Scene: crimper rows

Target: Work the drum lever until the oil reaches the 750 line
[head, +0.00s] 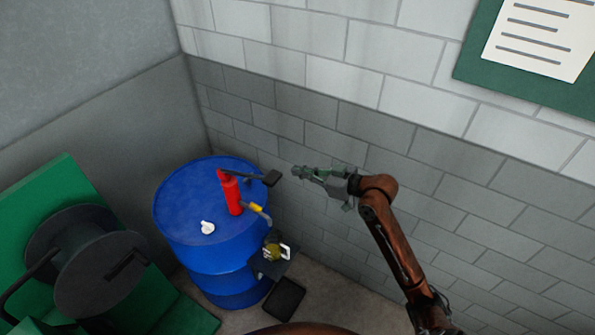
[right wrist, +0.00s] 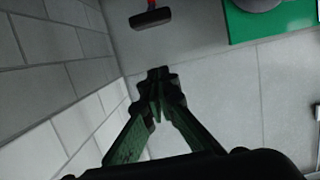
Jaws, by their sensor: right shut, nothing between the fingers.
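A blue drum (head: 197,258) stands in the corner with a red pump (head: 231,193) on its top. The pump's black lever (head: 262,178) sticks out to the right and ends in a flat dark grip, which also shows in the right wrist view (right wrist: 150,18). A yellow-tipped spout (head: 257,210) points down toward a jug (head: 272,252) with yellowish oil. The jug's marks are too small to read. My right gripper (head: 299,172) is shut and empty, just right of the lever grip and apart from it. In the right wrist view its fingertips (right wrist: 158,76) meet below the grip.
The jug stands on a dark shelf (head: 281,267) at the drum's right side. A white cap (head: 207,227) is on the drum top. A black tray (head: 285,298) lies on the floor. A cable reel (head: 95,262) on a green stand is at left. A block wall (head: 330,140) is behind.

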